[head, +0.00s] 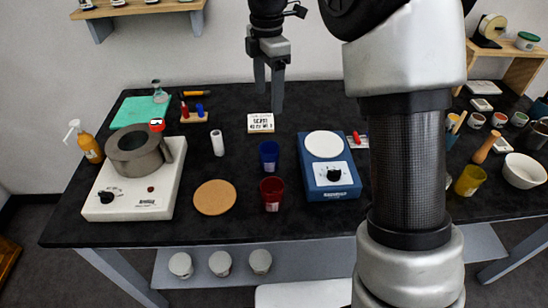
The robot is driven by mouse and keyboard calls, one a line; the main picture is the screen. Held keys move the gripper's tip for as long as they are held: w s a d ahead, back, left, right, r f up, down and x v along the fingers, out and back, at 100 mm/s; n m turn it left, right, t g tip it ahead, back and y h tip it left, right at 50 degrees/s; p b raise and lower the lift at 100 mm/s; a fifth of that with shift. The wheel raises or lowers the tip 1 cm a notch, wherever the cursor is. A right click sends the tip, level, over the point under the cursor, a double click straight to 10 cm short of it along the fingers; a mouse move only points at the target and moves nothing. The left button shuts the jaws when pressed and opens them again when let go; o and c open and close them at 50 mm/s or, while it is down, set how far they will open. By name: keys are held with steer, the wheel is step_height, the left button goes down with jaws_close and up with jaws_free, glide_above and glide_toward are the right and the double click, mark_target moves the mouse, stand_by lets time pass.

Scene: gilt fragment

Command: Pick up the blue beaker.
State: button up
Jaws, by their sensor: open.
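The blue beaker (268,156) stands upright on the black table near its middle. A dark red beaker (272,194) stands just in front of it, apart from it. My gripper (269,104) hangs fingers-down in the head view, above and behind the blue beaker in the picture. Its two fingers are apart with nothing between them. My large arm links cover part of the table to the right.
A blue-based device with a white round plate (331,186) stands right of the beakers. A cork mat (215,197) and a white cylinder (217,143) lie to the left. A white hotplate (159,190) bears a grey pot (137,156). A small sign (260,123) stands behind. Bare table surrounds the blue beaker.

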steer(key=b, duration=0.1)
glide_toward(269, 143)
steer(key=s+f, duration=0.1)
steer(key=s, duration=0.2)
steer(key=shift+w+f, duration=0.1)
steer(key=shift+f, duration=3.2)
steer(key=c, duration=1.5)
